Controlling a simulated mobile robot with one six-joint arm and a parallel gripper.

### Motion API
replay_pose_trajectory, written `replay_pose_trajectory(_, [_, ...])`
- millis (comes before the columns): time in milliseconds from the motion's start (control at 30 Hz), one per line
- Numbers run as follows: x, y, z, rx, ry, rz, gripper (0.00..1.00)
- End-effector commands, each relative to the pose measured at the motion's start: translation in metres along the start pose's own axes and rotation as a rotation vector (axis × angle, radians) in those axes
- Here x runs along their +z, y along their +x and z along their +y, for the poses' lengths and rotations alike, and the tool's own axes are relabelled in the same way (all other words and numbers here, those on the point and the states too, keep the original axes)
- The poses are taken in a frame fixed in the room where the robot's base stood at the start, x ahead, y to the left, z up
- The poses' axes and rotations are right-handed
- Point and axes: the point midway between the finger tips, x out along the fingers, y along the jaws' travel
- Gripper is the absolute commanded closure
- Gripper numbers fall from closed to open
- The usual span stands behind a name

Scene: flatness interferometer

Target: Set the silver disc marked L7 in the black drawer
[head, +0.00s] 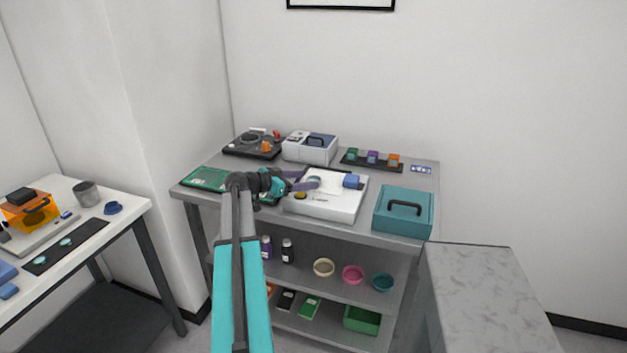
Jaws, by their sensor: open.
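My gripper (304,184) is open, above the left part of a white instrument (322,210) on the grey table. Its fingers point right. A small pale, round shape (314,180) shows right by the fingertips; it may be a silver disc, but no L7 mark is readable. I cannot tell if it lies between the fingers or beyond them. I cannot make out a black drawer clearly. My arm hides part of the table's left side.
A teal case (403,213) stands at the right front, a white-grey box (310,148) and a dark device (252,145) behind. A black rack (363,165) holds coloured blocks. Bowls and bottles fill the shelf (300,262) below. A white table (125,205) is left, a marble-like surface (485,290) right.

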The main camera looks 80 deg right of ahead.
Motion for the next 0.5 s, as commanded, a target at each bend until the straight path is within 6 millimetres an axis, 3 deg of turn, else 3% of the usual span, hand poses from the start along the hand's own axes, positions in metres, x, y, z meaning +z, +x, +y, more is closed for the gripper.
replay_pose_trajectory(200, [-0.001,0.021,-0.001,0.001,-0.001,0.000,0.35])
replay_pose_trajectory(500, [0.000,0.024,0.000,-0.001,-0.001,0.000,0.35])
